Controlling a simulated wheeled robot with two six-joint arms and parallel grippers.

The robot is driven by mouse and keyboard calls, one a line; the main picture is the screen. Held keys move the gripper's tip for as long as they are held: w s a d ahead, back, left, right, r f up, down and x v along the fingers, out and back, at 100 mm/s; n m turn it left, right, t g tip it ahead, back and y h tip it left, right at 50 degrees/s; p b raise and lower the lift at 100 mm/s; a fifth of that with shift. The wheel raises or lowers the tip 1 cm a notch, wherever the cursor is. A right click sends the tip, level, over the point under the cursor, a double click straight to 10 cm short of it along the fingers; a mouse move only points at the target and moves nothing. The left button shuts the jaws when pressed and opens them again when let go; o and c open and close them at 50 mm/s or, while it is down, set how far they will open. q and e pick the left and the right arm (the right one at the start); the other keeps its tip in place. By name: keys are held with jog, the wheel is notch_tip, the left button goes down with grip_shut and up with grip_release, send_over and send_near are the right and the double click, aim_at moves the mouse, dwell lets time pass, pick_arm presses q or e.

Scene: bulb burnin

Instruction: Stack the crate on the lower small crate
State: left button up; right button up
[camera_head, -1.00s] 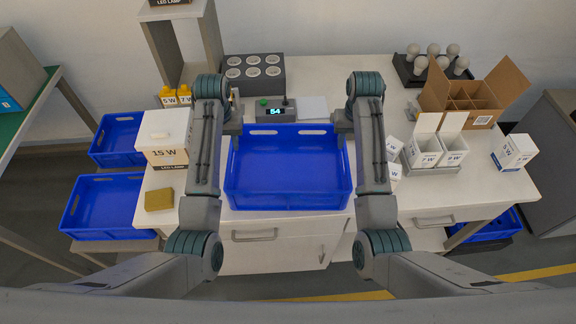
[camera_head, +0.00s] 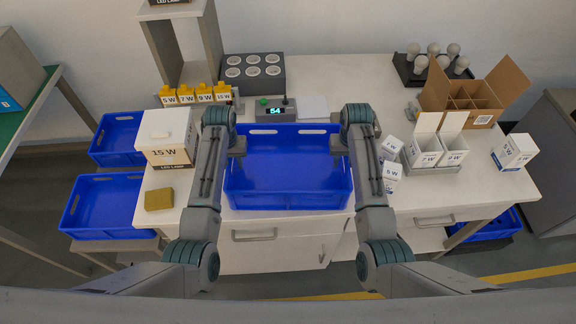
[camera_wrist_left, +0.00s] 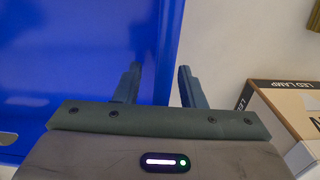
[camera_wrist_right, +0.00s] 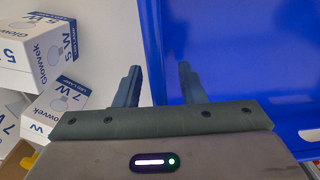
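A blue crate (camera_head: 288,203) sits empty on the front middle of the white table. Two lower blue crates stand at the left below table height: a smaller one (camera_head: 118,138) behind and a larger one (camera_head: 105,232) in front. My left gripper (camera_head: 238,147) is at the table crate's left wall; in the left wrist view its fingers (camera_wrist_left: 160,85) are apart, one over each side of the wall (camera_wrist_left: 166,50). My right gripper (camera_head: 338,145) is at the right wall; in the right wrist view its fingers (camera_wrist_right: 160,85) are apart around the wall (camera_wrist_right: 152,40). Contact cannot be told.
A 15 W lamp box (camera_head: 168,128) and a yellow sponge-like block (camera_head: 159,199) stand left of the crate. White bulb boxes (camera_head: 391,171) and a holder (camera_head: 432,166) are close on the right. A display unit (camera_head: 275,112) stands behind. An open carton (camera_head: 465,95) is back right.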

pick_arm(q)
grip_shut()
pick_arm(e)
grip_shut()
pick_arm(q)
jog(key=shift+r, duration=0.15)
pick_arm(e)
jog(key=shift+w+r, duration=0.1)
jog(key=shift+r, duration=0.05)
